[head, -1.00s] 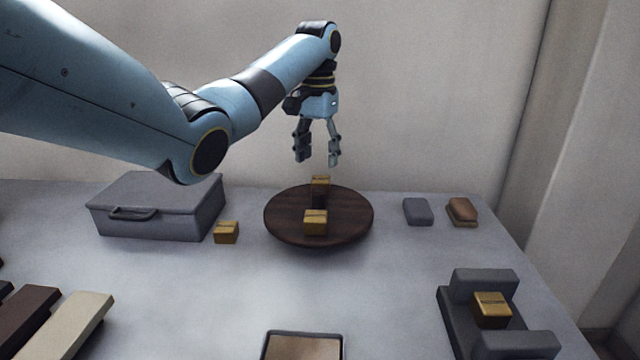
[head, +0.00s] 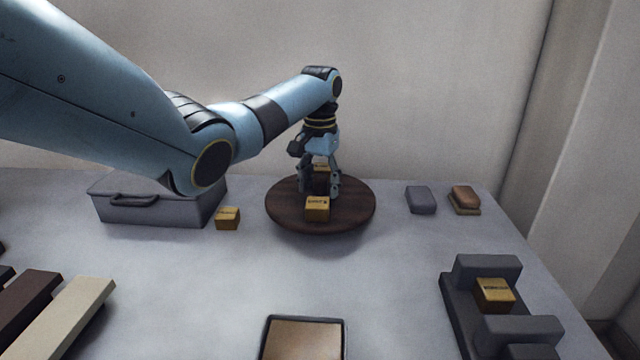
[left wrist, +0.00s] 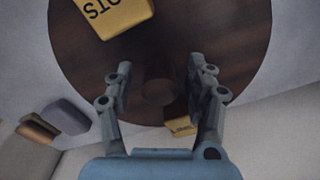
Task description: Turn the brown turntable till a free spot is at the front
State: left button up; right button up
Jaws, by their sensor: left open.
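The round brown turntable (head: 285,209) stands at the back middle of the table. Two yellow boxes are on it: a front box (head: 317,209) near the front edge and a back box (head: 321,171) partly hidden by my gripper. My left gripper (head: 320,192) is open and empty, low over the turntable between the boxes. In the left wrist view its fingers (left wrist: 157,88) stand apart on either side of the turntable's central knob (left wrist: 160,92). The front box (left wrist: 115,12) and back box (left wrist: 181,126) also show there. My right gripper is not in view.
A grey case (head: 150,208) and a loose yellow box (head: 228,218) lie left of the turntable. A grey block (head: 420,200) and a brown block (head: 465,197) lie right. A grey holder (head: 462,318) with a yellow box (head: 495,293) stands front right. A tan-topped tray (head: 302,338) is at the front.

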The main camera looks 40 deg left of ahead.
pick_arm(q)
jog(key=shift+c, duration=0.5)
jog(key=c, duration=0.7)
grip_shut()
jog(key=shift+r, duration=0.1)
